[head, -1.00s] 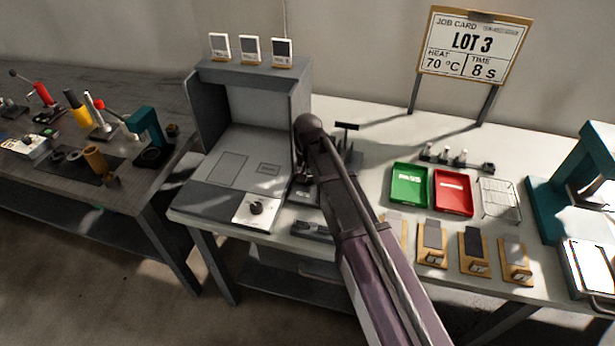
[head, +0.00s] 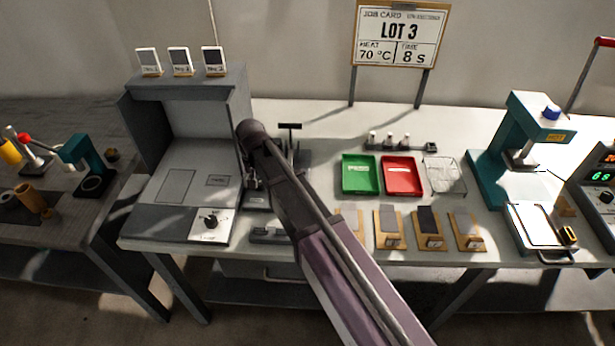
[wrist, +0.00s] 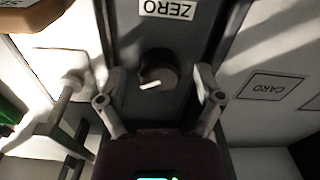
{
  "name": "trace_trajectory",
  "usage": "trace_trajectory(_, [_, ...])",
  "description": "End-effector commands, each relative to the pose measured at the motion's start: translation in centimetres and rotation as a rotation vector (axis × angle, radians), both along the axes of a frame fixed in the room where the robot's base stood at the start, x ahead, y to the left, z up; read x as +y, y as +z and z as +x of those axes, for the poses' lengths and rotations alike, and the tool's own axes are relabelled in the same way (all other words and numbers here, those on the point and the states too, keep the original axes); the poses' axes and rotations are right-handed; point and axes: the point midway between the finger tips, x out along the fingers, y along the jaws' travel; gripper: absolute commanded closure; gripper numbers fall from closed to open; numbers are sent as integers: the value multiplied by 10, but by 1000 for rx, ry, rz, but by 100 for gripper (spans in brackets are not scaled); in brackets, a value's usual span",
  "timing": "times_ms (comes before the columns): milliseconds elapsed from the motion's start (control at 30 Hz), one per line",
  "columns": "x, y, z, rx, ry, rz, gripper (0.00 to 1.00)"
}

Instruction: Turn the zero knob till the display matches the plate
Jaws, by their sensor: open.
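The zero knob (wrist: 157,70) is a dark round knob with a white pointer mark, on a dark grey panel under an upside-down ZERO label (wrist: 168,8) in the wrist view. My gripper (wrist: 158,98) is open, with one finger on each side of the knob and a gap to it on both sides. In the head view my arm hides the gripper and the knob. A cyan-green glow (wrist: 155,178) shows at the wrist view's bottom edge; I cannot read it or tell if it is the display. I cannot make out the plate.
A grey booth (head: 190,130) with another knob (head: 210,220) stands left of my arm. A green tray (head: 360,174), a red tray (head: 402,175) and a teal press (head: 490,170) stand to the right. A job card (head: 400,35) reads LOT 3, 70 °C, 8 s.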

Motion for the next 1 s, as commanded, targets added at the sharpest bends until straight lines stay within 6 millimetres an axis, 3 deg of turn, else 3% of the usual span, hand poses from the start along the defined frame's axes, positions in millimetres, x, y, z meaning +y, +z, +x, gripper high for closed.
trace_trajectory(367, [0, 0, 0, 0, 73, 0, 15])
trace_trajectory(1000, [-1, 0, 0, 0, 481, 0, 15])
